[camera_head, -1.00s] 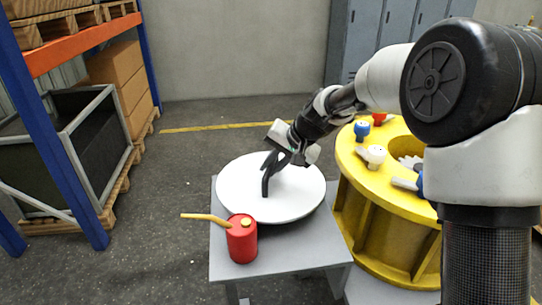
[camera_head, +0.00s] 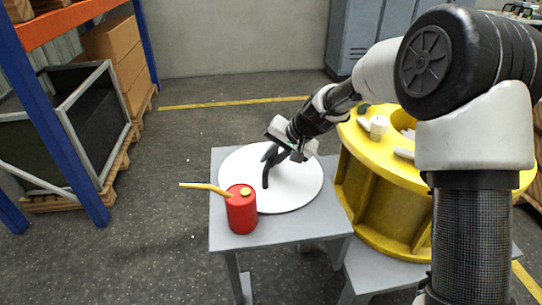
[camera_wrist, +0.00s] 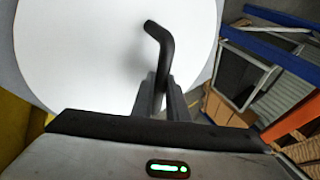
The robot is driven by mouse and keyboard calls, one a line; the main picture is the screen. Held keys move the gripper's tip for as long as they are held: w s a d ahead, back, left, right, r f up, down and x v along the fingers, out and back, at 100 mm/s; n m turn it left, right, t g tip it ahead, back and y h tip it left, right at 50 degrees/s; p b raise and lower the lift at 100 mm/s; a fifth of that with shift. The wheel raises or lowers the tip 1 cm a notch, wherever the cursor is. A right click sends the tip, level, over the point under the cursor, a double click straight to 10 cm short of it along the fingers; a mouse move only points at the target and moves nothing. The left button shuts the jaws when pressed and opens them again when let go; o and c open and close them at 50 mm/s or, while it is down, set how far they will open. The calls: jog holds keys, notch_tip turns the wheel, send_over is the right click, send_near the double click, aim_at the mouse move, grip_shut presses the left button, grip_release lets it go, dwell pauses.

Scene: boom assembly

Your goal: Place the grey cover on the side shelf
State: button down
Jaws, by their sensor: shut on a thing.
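The grey cover (camera_head: 300,190) is a pale, nearly white round disc with a black bent handle (camera_head: 265,178). It lies level on, or very close to, the grey side shelf (camera_head: 290,230), filling most of its top. My gripper (camera_head: 279,153) is above the cover, shut on the handle. In the wrist view the fingers (camera_wrist: 162,103) pinch the handle (camera_wrist: 161,45), and the pale disc (camera_wrist: 80,55) spreads beneath. Whether the underside touches the shelf all round is hidden.
A red can (camera_head: 241,212) with a yellow spout stands at the shelf's front left, against or just before the cover's edge. A yellow round housing (camera_head: 385,200) with knobs stands at the right. Blue racking (camera_head: 70,130) with a crate is at the left. Floor between is clear.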

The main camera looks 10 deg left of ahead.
jog(key=shift+w+a+r, duration=0.1)
jog(key=shift+w+r, duration=0.05)
jog(key=c, duration=1.7)
grip_release()
jog(key=shift+f, duration=0.2)
jog(key=shift+c, duration=0.2)
jog(key=p+v, duration=0.2)
jog(key=v, duration=1)
jog(key=shift+r, duration=0.2)
